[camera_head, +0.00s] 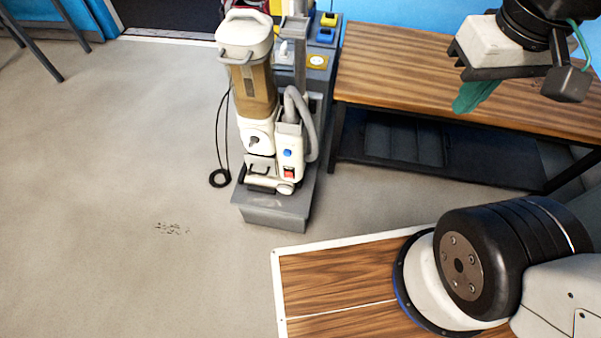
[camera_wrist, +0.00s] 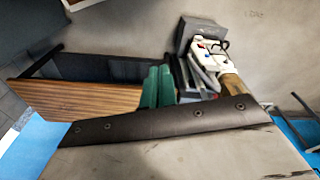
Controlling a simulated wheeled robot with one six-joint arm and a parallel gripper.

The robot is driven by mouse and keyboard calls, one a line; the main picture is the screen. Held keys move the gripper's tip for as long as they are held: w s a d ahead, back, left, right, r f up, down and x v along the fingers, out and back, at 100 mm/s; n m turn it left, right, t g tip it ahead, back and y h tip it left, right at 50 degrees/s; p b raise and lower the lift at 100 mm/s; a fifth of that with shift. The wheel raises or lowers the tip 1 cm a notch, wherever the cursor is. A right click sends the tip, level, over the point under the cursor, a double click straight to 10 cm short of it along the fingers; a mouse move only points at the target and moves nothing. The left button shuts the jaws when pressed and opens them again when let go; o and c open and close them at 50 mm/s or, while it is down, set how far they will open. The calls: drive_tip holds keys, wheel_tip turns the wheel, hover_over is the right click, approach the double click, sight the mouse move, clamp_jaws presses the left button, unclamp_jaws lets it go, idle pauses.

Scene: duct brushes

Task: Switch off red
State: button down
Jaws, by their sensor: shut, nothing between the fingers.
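A red switch (camera_head: 289,172) sits low on the front of a cream and tan upright machine (camera_head: 258,95), just below a blue round button (camera_head: 287,153). Whether the switch is on or off is too small to tell. My gripper (camera_head: 470,97), with green fingers, is at the upper right over the wooden bench, well to the right of the machine and apart from it. Its fingers are shut and empty. In the wrist view, the green fingers (camera_wrist: 157,87) show side by side, and the machine (camera_wrist: 232,82) appears beyond them, turned about, to their right.
The wooden bench (camera_head: 400,60) with a dark lower shelf stands right of the machine. The machine stands on a grey base (camera_head: 275,210). A black cable (camera_head: 219,178) hangs at its left. A grey hose (camera_head: 305,120) curves at its right. Open floor (camera_head: 120,150) lies left.

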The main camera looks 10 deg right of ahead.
drive_tip(key=w+f+n+g+h, duration=0.1)
drive_tip(key=w+f+n+h, duration=0.3)
drive_tip(key=w, duration=0.4)
drive_tip(key=w+f+n+h, duration=0.3)
drive_tip(key=w+f, duration=0.1)
drive_tip(key=w, duration=0.3)
drive_tip(key=w+a+f+n+t+h, duration=0.35)
drive_tip(key=w+a+f+n, duration=0.6)
drive_tip(key=a+f, duration=0.35)
drive_tip(key=a+f+n+t+y, duration=0.15)
drive_tip(key=a+f+n, duration=0.3)
drive_tip(key=f, duration=0.45)
drive_tip(key=a+f+n+t+y, duration=0.1)
drive_tip(key=a+f+n+t, duration=0.2)
drive_tip(key=a+f, duration=0.35)
drive_tip(key=s+a+f+n+y, duration=0.2)
drive_tip(key=s+f+n, duration=0.2)
drive_tip(key=f, duration=0.6)
drive_tip(key=s+a+f+n+t+y, duration=0.1)
drive_tip(key=s+f+n, duration=0.3)
drive_tip(key=f, duration=0.6)
drive_tip(key=shift+s+a+y, duration=0.2)
drive_tip(key=shift+a+y, duration=0.25)
drive_tip(key=shift+y, duration=0.25)
drive_tip(key=shift+f, duration=0.1)
